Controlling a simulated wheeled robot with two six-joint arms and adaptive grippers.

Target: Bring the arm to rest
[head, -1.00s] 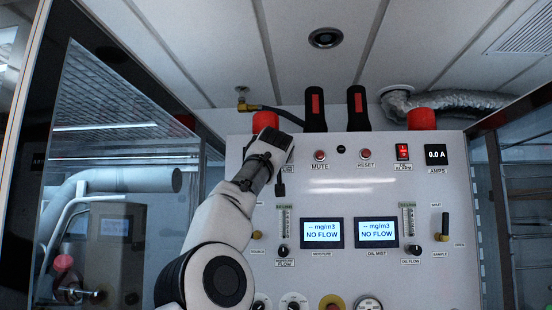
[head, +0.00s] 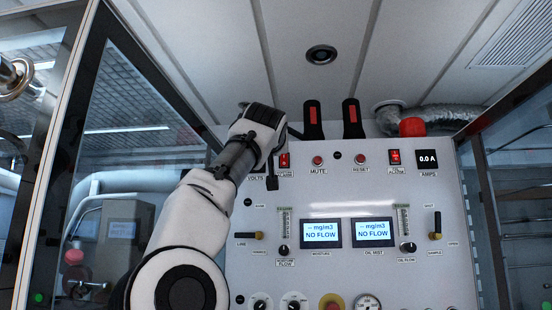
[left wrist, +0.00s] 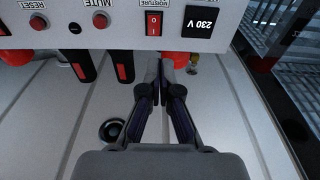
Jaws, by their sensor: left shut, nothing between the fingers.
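My left arm comes in from the lower left in the head view, and its gripper (head: 262,122) is in front of the panel's upper left edge. The left wrist view shows the same gripper (left wrist: 160,68) with its two fingers shut together and nothing between them. The fingertips are near the panel's top edge, close to a red lamp. Whether they touch the panel cannot be told. The grey panel (head: 385,275) faces me, with two displays (head: 320,232) reading NO FLOW. My right gripper is not in view.
Two black handles with red strips (head: 313,120) stand on the panel's top, beside a red lamp (head: 412,127). Glass side walls (head: 125,150) flank the space. The ceiling (head: 215,70) is close above.

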